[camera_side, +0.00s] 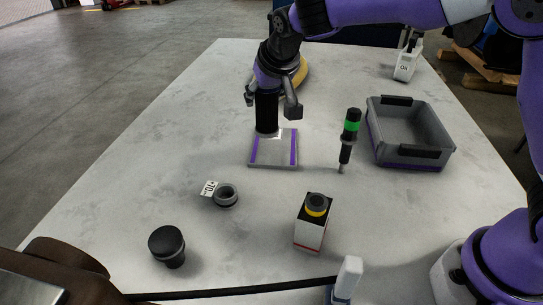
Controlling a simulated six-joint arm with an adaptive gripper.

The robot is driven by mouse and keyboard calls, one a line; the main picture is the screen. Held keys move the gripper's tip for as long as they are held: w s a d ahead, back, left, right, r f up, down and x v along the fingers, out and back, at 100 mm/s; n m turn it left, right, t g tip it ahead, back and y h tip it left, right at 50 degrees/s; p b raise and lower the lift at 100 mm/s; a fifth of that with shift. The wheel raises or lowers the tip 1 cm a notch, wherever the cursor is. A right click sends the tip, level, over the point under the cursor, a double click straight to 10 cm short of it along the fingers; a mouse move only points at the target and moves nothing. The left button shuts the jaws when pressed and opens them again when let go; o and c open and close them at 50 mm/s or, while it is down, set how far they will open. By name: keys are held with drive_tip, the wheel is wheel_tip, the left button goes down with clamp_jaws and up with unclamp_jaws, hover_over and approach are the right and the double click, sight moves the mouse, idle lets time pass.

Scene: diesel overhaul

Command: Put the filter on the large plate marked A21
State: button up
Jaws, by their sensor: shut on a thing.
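My gripper (270,104) is at the upper middle, pointing down, with its fingers on either side of a black cylinder, which I take to be the filter (267,115). It is shut on the filter, which stands upright. A flat grey plate with two purple stripes (273,157) lies on the table just below. The filter's lower end overlaps the rear left part of the plate in the picture; I cannot tell whether it touches. No A21 mark is readable on the plate.
A grey bin (376,137) and a green-and-black tool (351,127) stand right of the plate. In front are a tagged ring (226,196), a black cap (166,242) and a box with a yellow-and-black top (311,231). A white oil jug (405,66) stands far back. The table's left side is clear.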

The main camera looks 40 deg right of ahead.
drive_tip(key=shift+w+d+f, duration=0.5)
drive_tip(key=shift+d+f, duration=0.2)
drive_tip(key=shift+f, duration=0.5)
drive_tip(key=shift+w+d+f, duration=0.55)
drive_tip(key=shift+d+f, duration=0.15)
drive_tip(key=shift+f, duration=0.45)
drive_tip(key=shift+w+d+f, duration=0.5)
drive_tip(key=shift+d+f, duration=0.2)
drive_tip(key=shift+f, duration=0.5)
drive_tip(key=shift+f, duration=0.2)
drive_tip(key=o, duration=1.3)
drive_tip(key=shift+r, duration=0.15)
